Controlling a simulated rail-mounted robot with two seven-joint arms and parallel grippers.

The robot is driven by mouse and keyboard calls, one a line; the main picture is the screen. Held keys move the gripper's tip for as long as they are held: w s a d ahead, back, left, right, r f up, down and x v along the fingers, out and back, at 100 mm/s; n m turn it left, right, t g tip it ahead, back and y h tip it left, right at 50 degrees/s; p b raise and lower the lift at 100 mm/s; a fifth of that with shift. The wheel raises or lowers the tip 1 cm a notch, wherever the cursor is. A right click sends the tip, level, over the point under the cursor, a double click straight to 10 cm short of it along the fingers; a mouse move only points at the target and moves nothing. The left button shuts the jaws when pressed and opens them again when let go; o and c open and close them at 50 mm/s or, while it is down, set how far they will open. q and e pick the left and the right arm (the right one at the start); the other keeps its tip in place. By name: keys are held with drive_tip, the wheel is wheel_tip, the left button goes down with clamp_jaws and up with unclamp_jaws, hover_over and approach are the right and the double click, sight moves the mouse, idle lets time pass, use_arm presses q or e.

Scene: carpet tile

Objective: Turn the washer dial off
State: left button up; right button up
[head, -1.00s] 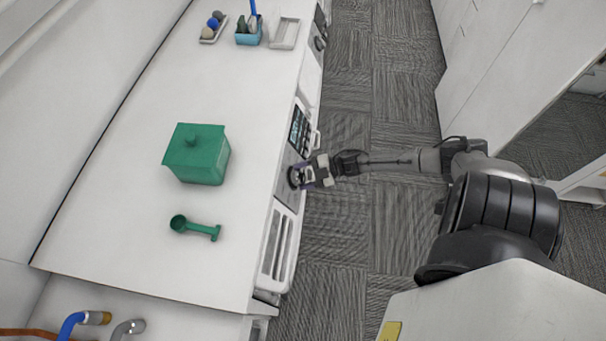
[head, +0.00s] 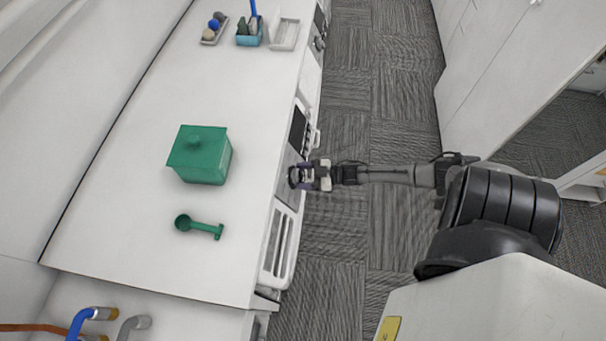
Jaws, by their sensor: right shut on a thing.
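The washer front (head: 285,187) is set under the edge of the white counter. Its dial (head: 293,177) is a dark round knob on the grey panel, mostly hidden by my gripper. My right gripper (head: 301,177) reaches in from the right with its fingers around the dial and is shut on it. The washer's display (head: 297,128) is dark. My left gripper is not in view.
A blue holder (head: 249,37) and trays are at the far end. Blue and grey pipes show at lower left. Carpet between the counters is clear.

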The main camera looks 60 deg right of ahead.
idle(0.5)
drive_tip(key=o, duration=0.9)
drive_tip(key=shift+s, duration=0.1)
drive_tip(key=shift+s+d, duration=0.1)
drive_tip(key=shift+s, duration=0.1)
drive_tip(key=b+v, duration=0.1)
drive_tip(key=v, duration=1.2)
drive_tip(key=shift+s, duration=0.15)
